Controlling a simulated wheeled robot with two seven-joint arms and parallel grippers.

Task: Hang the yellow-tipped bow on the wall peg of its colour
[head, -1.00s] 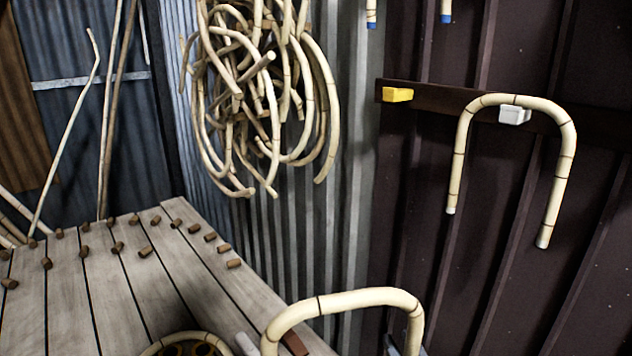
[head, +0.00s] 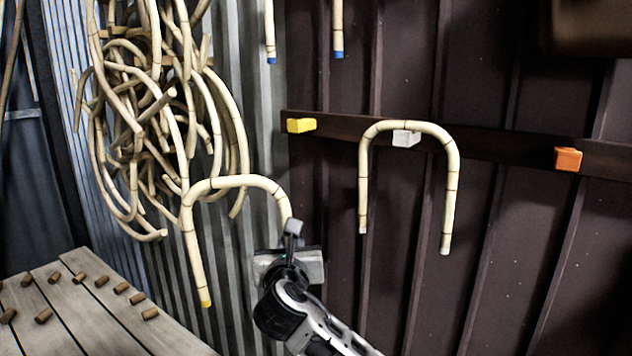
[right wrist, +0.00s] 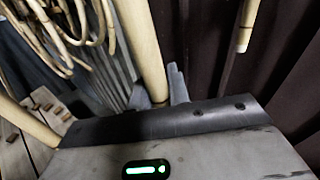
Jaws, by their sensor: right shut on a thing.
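The yellow-tipped bow (head: 236,181) is an upside-down U of pale rattan in the head view. Its left leg hangs free and ends in a yellow tip (head: 205,303). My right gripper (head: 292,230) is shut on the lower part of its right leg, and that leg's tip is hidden. In the right wrist view the held leg (right wrist: 138,40) runs up from the grey fingers (right wrist: 160,90). The yellow peg (head: 300,125) is bare on the dark wall rail, above and right of the bow, which is apart from it. My left gripper is out of view.
A white-tipped bow (head: 452,190) hangs on the white peg (head: 406,139), right of the yellow peg. The orange peg (head: 568,159) is empty. Blue-tipped ends (head: 338,40) hang above. A rattan bundle (head: 130,120) hangs left, above a plank table (head: 100,325) with cork-like pegs.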

